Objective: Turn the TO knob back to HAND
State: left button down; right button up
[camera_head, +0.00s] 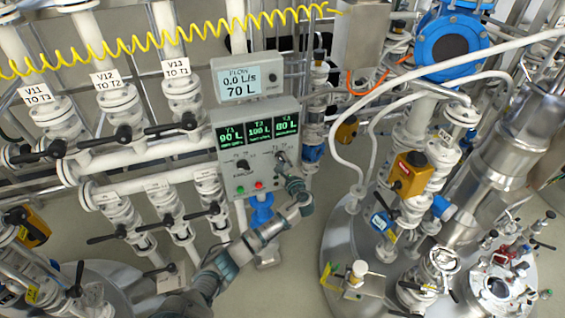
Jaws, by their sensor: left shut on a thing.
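The grey control panel (229,180) stands in the middle of the view, with two dark selector knobs below its green displays. The TO knob seems to be the right one (281,157); the lettering around it is too small to read surely. My left arm comes up from below, and my left gripper (284,168) is at this right knob, shut on it. The fingers partly cover the knob, so I cannot tell its exact pointing. The left knob (243,166) is free. My right gripper is not in view.
A flow display (238,78) reading 0.0 L/s and 70 L sits above the panel. Red and green buttons (259,185) are under the knobs. White valve pipes with black levers (170,222) stand at left. A steel vessel (345,240) with hoses stands at right.

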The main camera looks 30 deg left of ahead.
pick_arm(q)
jog(key=shift+s+d+f+n+b, duration=0.1)
jog(key=shift+f+n+b, duration=0.1)
jog(key=shift+n+b, duration=0.85)
jog(key=shift+s+d+f+n+b, duration=0.1)
jog(key=shift+f+n+b, duration=0.2)
jog(key=shift+n, duration=1.35)
jog(key=shift+a+r, duration=0.1)
jog(key=shift+r, duration=0.05)
jog(key=c, duration=1.2)
grip_release()
jog(key=shift+r, duration=0.25)
jog(key=v, duration=1.2)
